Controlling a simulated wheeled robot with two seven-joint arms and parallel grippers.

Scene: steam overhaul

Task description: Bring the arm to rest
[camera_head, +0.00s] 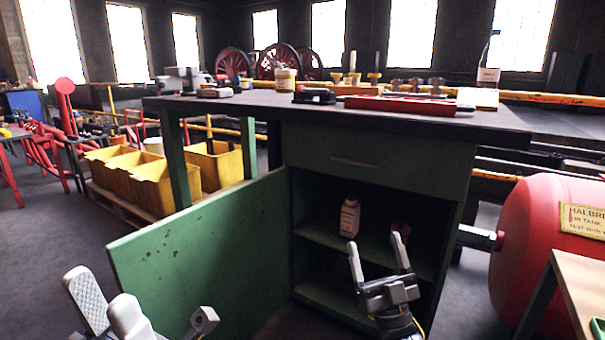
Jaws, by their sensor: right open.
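My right gripper (379,257) is open and empty, pointing up in front of the open green cabinet (283,225). A pale bottle (349,217) stands upright on the cabinet's upper shelf (322,238), just behind and left of its fingers. A small, dim reddish item (400,232) shows behind the right finger; its shape is partly hidden. My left gripper (150,301) is low at the bottom left, in front of the open cabinet door (205,262). Its fingers are spread apart with nothing seen between them, and its lower part is cut off by the frame.
The cabinet door swings out to the left. The dark bench top (230,101) above carries tools, jars and a red tray (400,105). A red tank (545,240) and a wooden table corner (585,285) stand at right. Yellow bins (150,186) sit behind the door.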

